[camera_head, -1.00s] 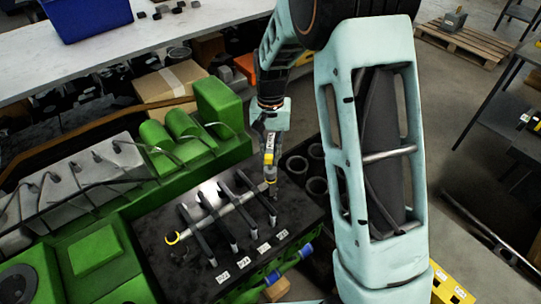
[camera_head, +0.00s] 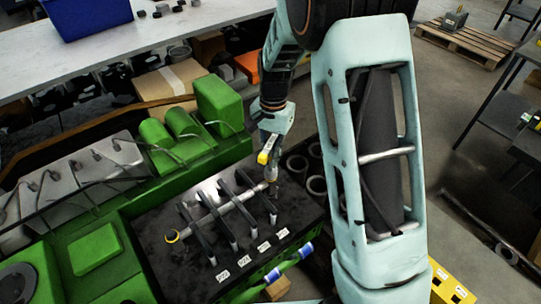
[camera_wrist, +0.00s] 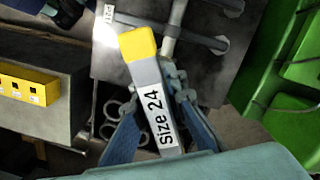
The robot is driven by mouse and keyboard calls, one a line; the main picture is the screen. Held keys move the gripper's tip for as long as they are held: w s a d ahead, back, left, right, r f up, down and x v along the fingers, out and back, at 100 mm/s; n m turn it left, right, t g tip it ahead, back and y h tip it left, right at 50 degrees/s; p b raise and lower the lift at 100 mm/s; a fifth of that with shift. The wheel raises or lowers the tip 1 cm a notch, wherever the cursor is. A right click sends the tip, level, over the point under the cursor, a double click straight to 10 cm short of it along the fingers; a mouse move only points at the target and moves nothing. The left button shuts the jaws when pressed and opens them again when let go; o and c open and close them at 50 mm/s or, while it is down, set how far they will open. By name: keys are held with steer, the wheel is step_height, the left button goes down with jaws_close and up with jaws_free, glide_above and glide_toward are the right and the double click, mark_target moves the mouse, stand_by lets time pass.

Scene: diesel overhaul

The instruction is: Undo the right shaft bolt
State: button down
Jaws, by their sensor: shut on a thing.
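My gripper (camera_head: 268,145) is above the right end of the rocker shaft (camera_head: 218,212) on the black deck of the green engine. In the wrist view my gripper (camera_wrist: 158,108) is shut on a grey tool marked "Size 24" (camera_wrist: 163,118) with a yellow end. The tool's yellow part (camera_head: 264,157) also shows in the head view, with a metal part below it close to the shaft's right end. The right shaft bolt is hidden behind the tool, so I cannot tell whether they touch.
Several dark rocker arms (camera_head: 231,232) cross the shaft. The green engine covers (camera_head: 218,104) rise behind. Round metal rings (camera_head: 316,185) lie right of the deck. A cardboard box (camera_head: 165,84) and a white bench (camera_head: 110,52) stand at the back.

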steer(key=shift+f, duration=0.35)
steer(key=shift+r, duration=0.1)
steer(key=n, duration=0.4)
steer(key=shift+w+n, duration=0.1)
steer(key=shift+n, duration=0.3)
steer(key=n, duration=0.4)
steer(key=shift+h, duration=0.4)
steer(key=n, duration=0.4)
steer(key=shift+w+d+r, duration=0.1)
steer(key=shift+r, duration=0.05)
steer(key=n, duration=0.2)
steer(key=n+p, duration=0.1)
steer(key=n, duration=0.1)
steer(key=shift+w+n+t+h, duration=0.1)
steer(key=shift+n+t+h, duration=0.2)
steer(key=n+p, duration=0.1)
steer(key=n, duration=0.3)
steer(key=shift+w+r, duration=0.1)
steer(key=shift+r, duration=0.05)
steer(key=n+p, duration=0.2)
steer(key=n, duration=0.2)
steer(key=shift+r+n+t, duration=0.1)
steer(key=shift+n+t, duration=0.2)
steer(key=shift+t, duration=0.1)
steer(key=n+p, duration=0.4)
steer(key=n, duration=0.1)
steer(key=shift+w+n, duration=0.15)
steer(key=shift+n, duration=0.25)
steer(key=shift+f+n, duration=0.2)
steer(key=shift+n, duration=0.6)
